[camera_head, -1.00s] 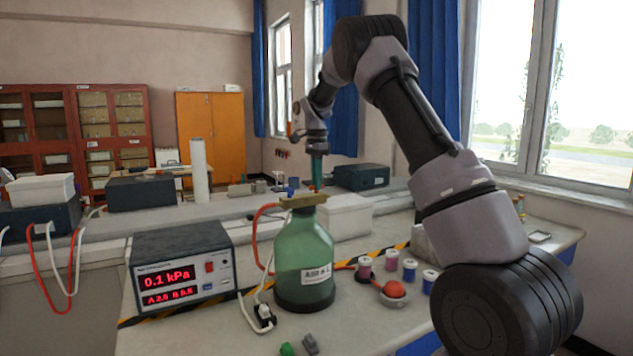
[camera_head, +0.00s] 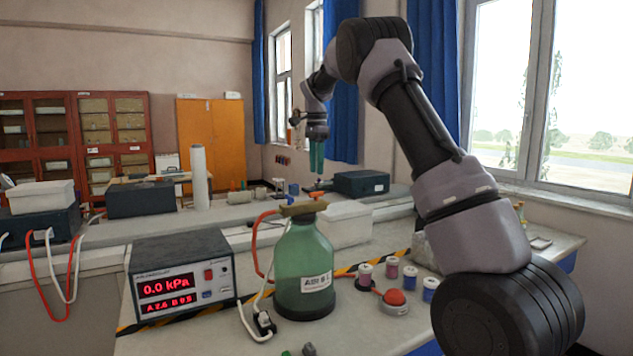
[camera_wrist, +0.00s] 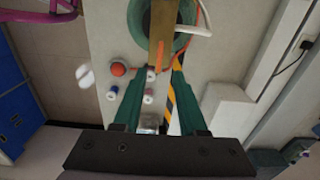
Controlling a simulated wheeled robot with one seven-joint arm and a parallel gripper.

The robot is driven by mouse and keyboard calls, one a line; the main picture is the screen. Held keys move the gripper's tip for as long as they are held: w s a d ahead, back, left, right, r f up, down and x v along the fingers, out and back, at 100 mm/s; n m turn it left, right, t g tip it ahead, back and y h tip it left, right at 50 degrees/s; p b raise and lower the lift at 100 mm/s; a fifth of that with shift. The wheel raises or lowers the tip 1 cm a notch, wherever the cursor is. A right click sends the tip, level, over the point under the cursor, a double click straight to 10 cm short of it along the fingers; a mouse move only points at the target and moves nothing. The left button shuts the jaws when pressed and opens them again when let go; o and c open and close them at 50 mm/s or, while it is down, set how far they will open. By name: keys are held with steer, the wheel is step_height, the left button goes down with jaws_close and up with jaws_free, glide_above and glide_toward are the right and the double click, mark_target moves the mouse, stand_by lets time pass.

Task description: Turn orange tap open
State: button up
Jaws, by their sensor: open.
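A green glass bottle (camera_head: 304,262) stands upright on the bench, with a flat tan bar (camera_head: 303,208) across its top. The small orange tap (camera_head: 319,195) sits at the right end of that bar. In the wrist view the orange tap (camera_wrist: 164,46) lies over the tan bar (camera_wrist: 160,22), beyond my fingertips. My gripper (camera_head: 317,172) points down above the tap, with a small gap between them. In the wrist view its two green fingers (camera_wrist: 160,72) are apart with nothing held. The tap's exact angle is hard to tell.
A pressure meter (camera_head: 182,278) reading 0.0 kPa stands left of the bottle. A red ball-shaped item (camera_head: 394,297) and several small spools (camera_head: 430,287) stand right of it. A white box (camera_head: 345,224) is behind. Red and white leads (camera_head: 257,245) run beside the bottle.

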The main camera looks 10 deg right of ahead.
step_height(320, 180, up, 4)
steer(key=shift+f, duration=0.2)
steer(key=s+d+r+n+t+y, duration=0.1)
steer(key=s+d+r+n, duration=0.15)
steer(key=s, duration=0.35)
steer(key=s+d+r+n+t, duration=0.1)
steer(key=s+r, duration=0.3)
steer(key=s, duration=0.3)
steer(key=s+d+r+n+t+y, duration=0.1)
steer(key=s+d+r, duration=0.15)
steer(key=s, duration=0.35)
steer(key=s+f+n+t, duration=0.2)
steer(key=s+f, duration=0.1)
steer(key=s, duration=0.7)
steer(key=s+f+n+t, duration=0.2)
steer(key=s+f+n, duration=0.1)
steer(key=s, duration=0.8)
steer(key=shift+s+a+f, duration=0.2)
steer(key=shift+f, duration=0.3)
